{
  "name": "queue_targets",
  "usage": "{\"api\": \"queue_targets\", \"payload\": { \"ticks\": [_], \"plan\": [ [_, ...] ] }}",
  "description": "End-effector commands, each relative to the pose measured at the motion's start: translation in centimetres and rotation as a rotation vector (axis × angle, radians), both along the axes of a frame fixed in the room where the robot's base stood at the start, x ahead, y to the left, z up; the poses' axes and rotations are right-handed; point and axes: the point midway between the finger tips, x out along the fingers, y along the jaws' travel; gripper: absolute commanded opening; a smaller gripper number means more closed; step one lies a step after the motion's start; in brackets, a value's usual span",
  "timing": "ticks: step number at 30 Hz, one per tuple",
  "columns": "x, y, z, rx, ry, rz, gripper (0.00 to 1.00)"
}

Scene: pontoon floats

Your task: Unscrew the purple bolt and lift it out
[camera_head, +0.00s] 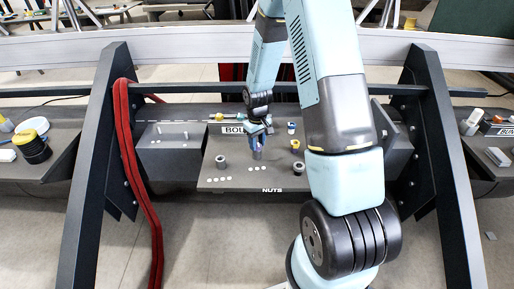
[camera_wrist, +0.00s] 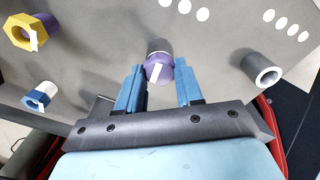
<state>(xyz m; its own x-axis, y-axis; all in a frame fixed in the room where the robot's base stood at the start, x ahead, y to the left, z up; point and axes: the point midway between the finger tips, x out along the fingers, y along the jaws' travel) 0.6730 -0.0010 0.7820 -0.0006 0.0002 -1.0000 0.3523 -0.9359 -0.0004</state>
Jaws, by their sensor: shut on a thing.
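The purple bolt (camera_wrist: 158,67) has a white stripe on its head and sits between the two blue fingers of my gripper (camera_wrist: 160,80) in the wrist view. My gripper is shut on it. A grey cylinder (camera_wrist: 160,46) shows just behind the purple head; I cannot tell whether the bolt is still threaded in it. In the head view my gripper (camera_head: 257,140) points down over the middle of the grey board (camera_head: 235,176), with the bolt largely hidden at its tips.
A grey hollow cylinder (camera_wrist: 264,72) stands on the right in the wrist view. A yellow nut piece (camera_wrist: 22,32) and a blue-and-white piece (camera_wrist: 40,96) are on the left. Dark frame posts (camera_head: 100,130) and a red hose (camera_head: 130,160) flank the board in the head view.

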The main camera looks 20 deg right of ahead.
Motion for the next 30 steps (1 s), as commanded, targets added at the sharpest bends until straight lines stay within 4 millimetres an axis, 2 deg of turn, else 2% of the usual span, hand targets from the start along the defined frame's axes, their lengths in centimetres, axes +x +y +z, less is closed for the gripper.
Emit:
{"api": "queue_targets", "payload": {
  "ticks": [12, 16, 23, 24, 29, 30],
  "plan": [
    [0.03, 0.01, 0.07, 0.002, -0.001, 0.613, 0.09],
    [0.03, 0.07, 0.08, 0.001, -0.001, 0.695, 0.09],
    [0.02, 0.09, 0.08, 0.001, -0.001, 0.702, 0.09],
    [0.02, 0.08, 0.08, 0.001, -0.001, 0.701, 0.4],
    [0.01, 0.05, 0.07, 0.001, -0.001, 0.699, 0.55],
    [0.02, 0.04, 0.07, 0.0, 0.0, 0.699, 0.55]
  ]
}}
